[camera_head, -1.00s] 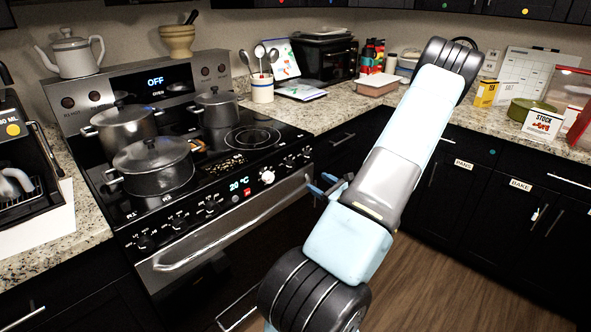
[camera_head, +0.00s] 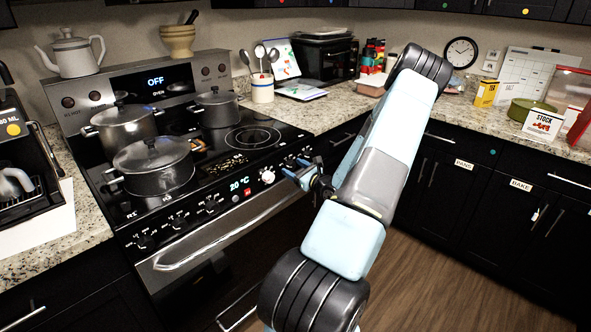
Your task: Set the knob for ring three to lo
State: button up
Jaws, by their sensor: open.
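Left knobs (camera_head: 180,222) sit in a group; right knobs (camera_head: 288,160) sit near the stove's right front corner. Ring labels and knob settings are too small to read surely. My gripper (camera_head: 296,176) is open, its blue fingers pointing left at the right end of the panel, close to the right knobs. Contact cannot be told. The gripper partly covers the panel there.
Lidded pots stand on the stove: a large front one (camera_head: 152,168), a back left one (camera_head: 124,127) and a back right one (camera_head: 217,107). The oven handle (camera_head: 215,240) juts out below the panel. Open floor (camera_head: 440,265) lies right of my arm.

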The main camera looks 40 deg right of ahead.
jog(key=shift+w, duration=0.1)
jog(key=c, duration=1)
jog(key=shift+d, duration=0.15)
jog(key=shift+c, duration=0.3)
jog(key=shift+m, duration=0.3)
jog(key=m, duration=0.7)
jog(key=shift+m+g, duration=0.3)
jog(key=shift+m, duration=0.1)
